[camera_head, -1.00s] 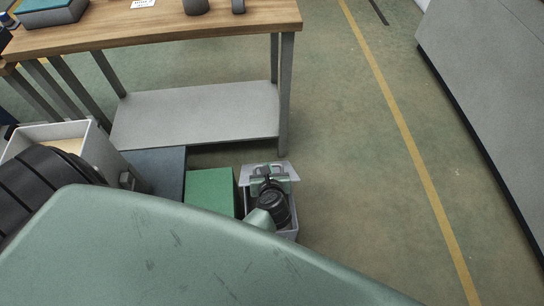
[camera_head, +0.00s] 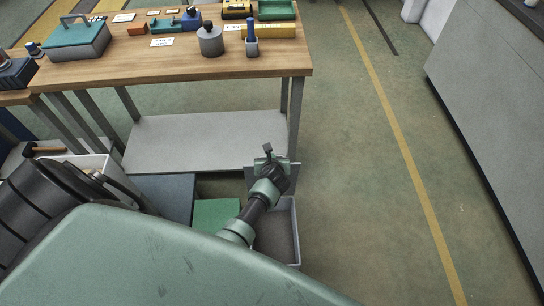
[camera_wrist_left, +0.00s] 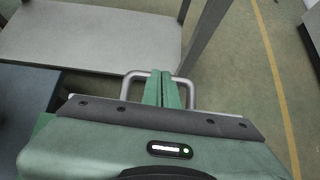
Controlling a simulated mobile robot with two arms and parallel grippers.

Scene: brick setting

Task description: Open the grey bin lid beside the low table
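The grey bin (camera_head: 297,252) stands on the floor at the right front of the low table (camera_head: 200,68). It is open at the top and its inside shows. Its grey lid (camera_head: 291,176) stands raised at the bin's far edge, partly hidden by my left gripper (camera_head: 267,156). In the left wrist view, the green fingers of my left gripper (camera_wrist_left: 161,88) are together at the lid's metal handle (camera_wrist_left: 129,84), overlapping its bar. I cannot tell whether they pinch the bar. The lid's face is mostly hidden there by the gripper body. My right gripper is not in view.
A green box (camera_head: 216,214) and a blue-grey box (camera_head: 168,195) stand left of the bin. The table's lower shelf (camera_head: 200,143) and right front leg (camera_head: 295,120) are close behind the lid. The floor right of the bin is clear up to a grey cabinet (camera_head: 490,130).

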